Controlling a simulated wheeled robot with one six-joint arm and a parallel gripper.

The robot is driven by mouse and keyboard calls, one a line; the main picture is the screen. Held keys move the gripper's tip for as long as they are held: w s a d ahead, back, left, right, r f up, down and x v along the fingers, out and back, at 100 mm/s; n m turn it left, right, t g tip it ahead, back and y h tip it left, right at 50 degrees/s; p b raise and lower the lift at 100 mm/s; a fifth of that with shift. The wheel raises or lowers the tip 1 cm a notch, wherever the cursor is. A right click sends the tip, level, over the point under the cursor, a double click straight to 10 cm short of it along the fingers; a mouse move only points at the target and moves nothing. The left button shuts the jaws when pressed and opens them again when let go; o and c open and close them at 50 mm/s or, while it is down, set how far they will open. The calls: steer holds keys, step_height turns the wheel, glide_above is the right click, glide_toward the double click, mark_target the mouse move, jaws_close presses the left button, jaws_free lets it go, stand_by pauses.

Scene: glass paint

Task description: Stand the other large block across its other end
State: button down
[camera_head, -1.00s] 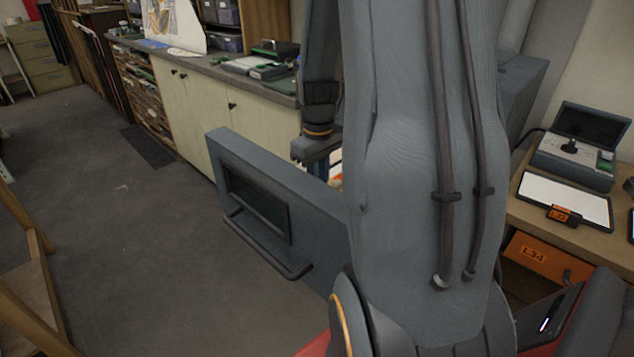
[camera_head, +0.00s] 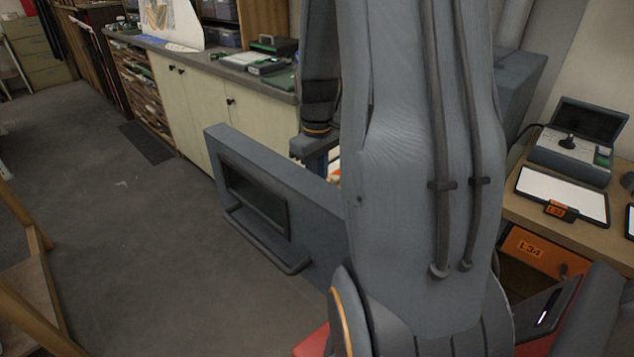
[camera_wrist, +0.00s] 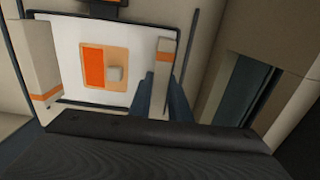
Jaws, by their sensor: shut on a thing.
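In the wrist view my gripper (camera_wrist: 163,98) has its two blue-grey fingers closed around a large cream block (camera_wrist: 163,72) with an orange band. The held block is over the right part of a white, dark-edged panel (camera_wrist: 70,58). I cannot tell whether it touches the panel. Another large cream block (camera_wrist: 35,65) with an orange band is at the panel's left end. In the head view my arm hides most of this area and the held block.
A dark, black-edged strip (camera_wrist: 195,50) runs along the panel's right side. In the head view a desk (camera_head: 540,215) at right holds a grey device (camera_head: 575,150) and a white tablet (camera_head: 563,195). A long counter (camera_head: 215,68) runs behind; the floor at left is mostly clear.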

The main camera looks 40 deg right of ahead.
stand_by(0.4)
steer(key=c, duration=1.6)
jaws_free()
steer(key=shift+o, duration=0.2)
steer(key=shift+s, duration=0.1)
step_height(320, 180, up, 7)
steer(key=p, duration=0.6)
